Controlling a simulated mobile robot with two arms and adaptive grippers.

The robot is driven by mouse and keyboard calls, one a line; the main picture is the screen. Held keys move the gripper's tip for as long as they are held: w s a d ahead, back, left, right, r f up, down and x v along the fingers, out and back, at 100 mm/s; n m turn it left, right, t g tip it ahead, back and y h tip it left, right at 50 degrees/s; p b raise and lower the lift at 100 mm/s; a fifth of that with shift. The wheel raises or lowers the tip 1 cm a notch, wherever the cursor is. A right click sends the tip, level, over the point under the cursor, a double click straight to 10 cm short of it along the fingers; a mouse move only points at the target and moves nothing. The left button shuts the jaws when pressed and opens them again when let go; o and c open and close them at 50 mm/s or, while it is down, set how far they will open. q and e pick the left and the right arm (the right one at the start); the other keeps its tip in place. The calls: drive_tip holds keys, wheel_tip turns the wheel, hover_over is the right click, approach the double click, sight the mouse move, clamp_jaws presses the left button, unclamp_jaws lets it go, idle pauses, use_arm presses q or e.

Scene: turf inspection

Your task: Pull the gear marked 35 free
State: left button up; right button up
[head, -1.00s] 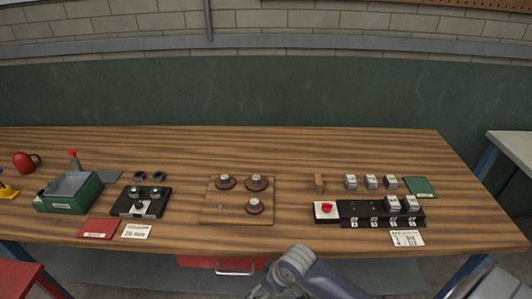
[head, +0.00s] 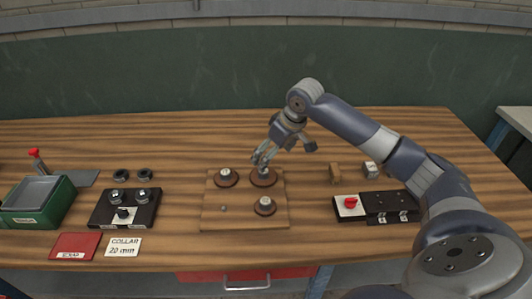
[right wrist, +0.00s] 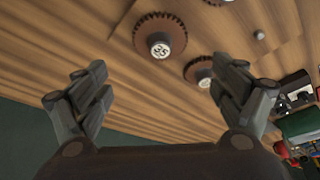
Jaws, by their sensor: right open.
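The gear marked 35 (right wrist: 160,46) is a brown toothed disc with a pale numbered hub, between my fingers as seen in the right wrist view but apart from them. It looks to be the back right gear (head: 265,181) on the wooden board (head: 240,216) in the head view, partly hidden by my gripper. My right gripper (head: 262,158) is open and empty just above it; its spread fingers (right wrist: 155,88) also show in the wrist view. My left gripper is in neither view.
Other gears stand close by on the board, at back left (head: 226,178) and front right (head: 265,206). A black collar stand (head: 125,210) is to the left.

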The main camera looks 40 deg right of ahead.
sight(263, 175)
drive_tip(key=p+x, duration=0.1)
drive_tip(key=x, duration=0.7)
drive_tip(key=shift+f, duration=0.25)
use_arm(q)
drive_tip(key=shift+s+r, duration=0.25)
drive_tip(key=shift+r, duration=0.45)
use_arm(e)
drive_tip(key=shift+x, duration=0.85)
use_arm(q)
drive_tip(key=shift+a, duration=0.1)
use_arm(e)
drive_tip(key=c, duration=1.2)
drive_tip(key=o, duration=0.6)
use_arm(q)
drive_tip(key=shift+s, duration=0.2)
use_arm(e)
drive_tip(key=shift+r, duration=0.1)
drive_tip(key=c, duration=0.5)
